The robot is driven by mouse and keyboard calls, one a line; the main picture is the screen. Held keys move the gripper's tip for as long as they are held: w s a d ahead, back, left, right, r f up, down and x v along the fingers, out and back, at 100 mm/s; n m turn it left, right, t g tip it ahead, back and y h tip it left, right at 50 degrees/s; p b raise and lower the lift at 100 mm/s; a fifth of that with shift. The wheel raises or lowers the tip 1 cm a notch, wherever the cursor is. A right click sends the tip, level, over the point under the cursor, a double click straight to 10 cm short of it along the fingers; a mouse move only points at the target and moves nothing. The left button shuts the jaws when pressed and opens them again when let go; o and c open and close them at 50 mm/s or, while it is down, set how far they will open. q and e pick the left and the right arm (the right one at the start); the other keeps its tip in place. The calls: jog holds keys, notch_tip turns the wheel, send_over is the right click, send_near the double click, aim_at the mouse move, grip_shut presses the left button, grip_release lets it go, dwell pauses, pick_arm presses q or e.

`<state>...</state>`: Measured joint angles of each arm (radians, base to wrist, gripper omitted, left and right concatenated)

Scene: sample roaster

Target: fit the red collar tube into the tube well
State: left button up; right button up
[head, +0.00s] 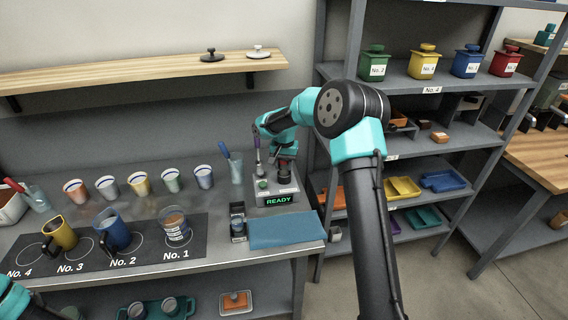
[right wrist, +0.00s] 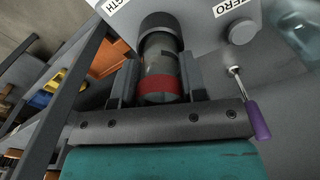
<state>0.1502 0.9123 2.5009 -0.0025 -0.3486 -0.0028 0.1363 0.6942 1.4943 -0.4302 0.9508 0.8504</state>
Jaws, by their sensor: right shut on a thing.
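My right gripper (head: 287,157) is over the device with the green READY display (head: 278,200). In the right wrist view the gripper (right wrist: 158,88) is shut on the red collar tube (right wrist: 160,64), a clear-grey tube with a red band (right wrist: 159,87) near the gripper end. The tube's far end meets the dark round tube well (right wrist: 158,21) on the device. The tube looks in line with the well; how deep it sits cannot be told. In the head view the tube is mostly hidden by the gripper. My left gripper is out of view.
A purple-handled tool (right wrist: 257,118) stands close beside the gripper. A knob (right wrist: 242,32) by a ZERO label is on the device. A blue cloth (head: 286,231) lies in front. Mugs stand on the numbered mat (head: 145,262) at left, with several cups behind.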

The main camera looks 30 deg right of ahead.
jog(key=shift+f, duration=1.25)
jog(key=o, duration=1.1)
notch_tip(320, 180, up, 17)
jog(key=shift+r, duration=0.15)
dwell(0.9)
